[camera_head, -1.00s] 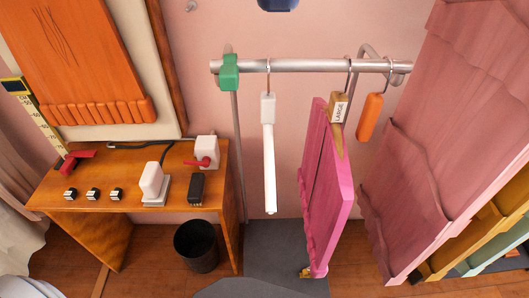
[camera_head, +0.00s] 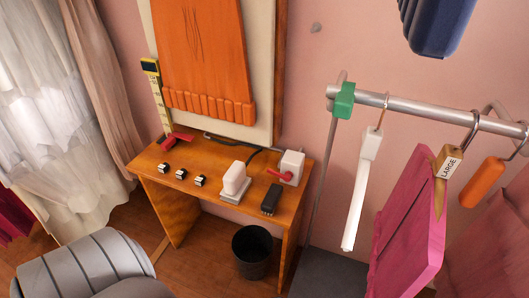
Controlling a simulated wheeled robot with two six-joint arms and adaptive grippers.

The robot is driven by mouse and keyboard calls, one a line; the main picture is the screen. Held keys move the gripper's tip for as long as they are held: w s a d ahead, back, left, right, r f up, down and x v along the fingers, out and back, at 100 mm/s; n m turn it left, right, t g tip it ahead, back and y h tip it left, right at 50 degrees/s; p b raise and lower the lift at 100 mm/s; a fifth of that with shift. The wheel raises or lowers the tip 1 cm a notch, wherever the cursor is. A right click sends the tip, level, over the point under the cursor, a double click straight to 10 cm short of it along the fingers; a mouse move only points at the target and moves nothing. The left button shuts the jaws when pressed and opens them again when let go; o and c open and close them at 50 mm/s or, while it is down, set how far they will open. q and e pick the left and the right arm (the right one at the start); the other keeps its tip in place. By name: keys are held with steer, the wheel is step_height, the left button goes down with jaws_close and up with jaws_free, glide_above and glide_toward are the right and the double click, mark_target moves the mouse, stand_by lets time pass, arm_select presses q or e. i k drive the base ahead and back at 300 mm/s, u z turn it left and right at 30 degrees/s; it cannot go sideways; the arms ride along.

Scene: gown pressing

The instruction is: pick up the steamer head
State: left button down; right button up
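A white upright block on a pale flat base, which looks like the steamer head (camera_head: 233,179), stands on the orange wooden desk (camera_head: 150,163), right of the desk's middle. A white box with a red lever (camera_head: 290,168) stands behind it to the right, and a dark cable runs along the back of the desk.
A black block (camera_head: 271,198) lies right of the steamer head; 3 small black-and-white blocks (camera_head: 181,174) lie left. A black bin (camera_head: 252,252) stands below. A metal rail (camera_head: 430,115) with hanging items is at right. A grey ribbed shape (camera_head: 85,270) fills the lower left.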

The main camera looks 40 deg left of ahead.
mark_target(236, 180)
steer(key=z, duration=1.25)
steer(key=k, duration=1.25)
steer(key=u, duration=1.4)
steer(key=i, duration=0.95)
steer(key=z, duration=0.05)
